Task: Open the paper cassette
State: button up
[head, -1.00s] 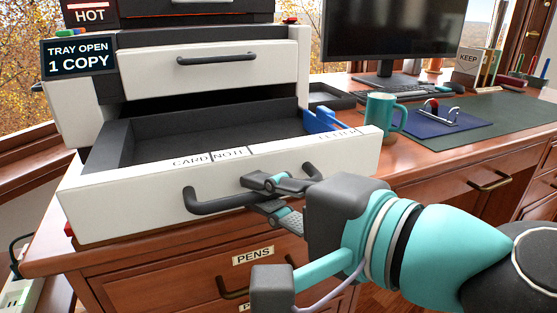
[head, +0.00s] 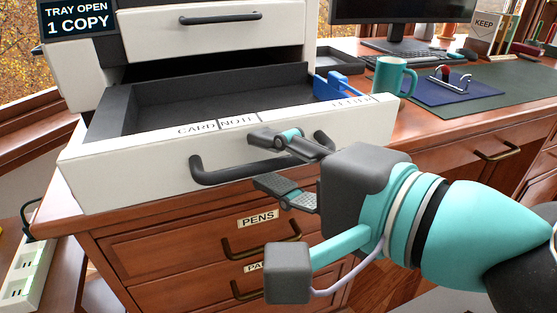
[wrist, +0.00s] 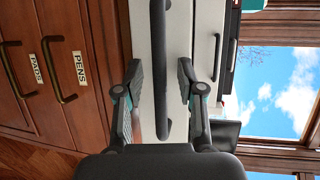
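The paper cassette (head: 120,181) is the white lower drawer of the printer, pulled well out, with its dark inside showing. Its front edge is marked CARD, NOTE and LETTER, and a blue guide (head: 332,88) stands inside at the right. A dark bar handle (head: 225,174) is on its front. My gripper (head: 268,160) is open at the handle, one finger above the bar and one below. In the wrist view my gripper (wrist: 160,82) has its fingers apart on either side of the handle (wrist: 158,50), with gaps showing.
A second closed drawer (head: 150,38) sits above the cassette. A sign (head: 78,18) reads TRAY OPEN 1 COPY. A teal mug (head: 389,77) stands on the desk right of the cassette. Desk drawers labelled PENS (head: 258,218) lie below. A power strip (head: 30,265) is at lower left.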

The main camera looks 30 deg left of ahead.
jog(key=v, duration=1.1)
jog(key=shift+d, duration=0.4)
dwell(0.7)
jog(key=shift+d+r, duration=0.1)
dwell(0.6)
jog(key=w+d+f+n+h+p, duration=0.1)
jog(key=w+d+f+h+p, duration=0.1)
jog(key=w+d+f+h, duration=0.2)
jog(key=w+d+f+n+t+h+p, duration=0.1)
jog(key=w+d+f+h+p, duration=0.1)
jog(key=w+d+f+h, duration=0.2)
jog(key=w+d+f+n+t+h+p, duration=0.1)
jog(key=w+d+f+h+p, duration=0.2)
jog(key=d+f+h, duration=0.4)
jog(key=w+d+f, duration=0.1)
jog(key=d+f, duration=0.3)
jog(key=d, duration=0.2)
jog(key=shift+w+d, duration=0.2)
jog(key=shift+w, duration=0.15)
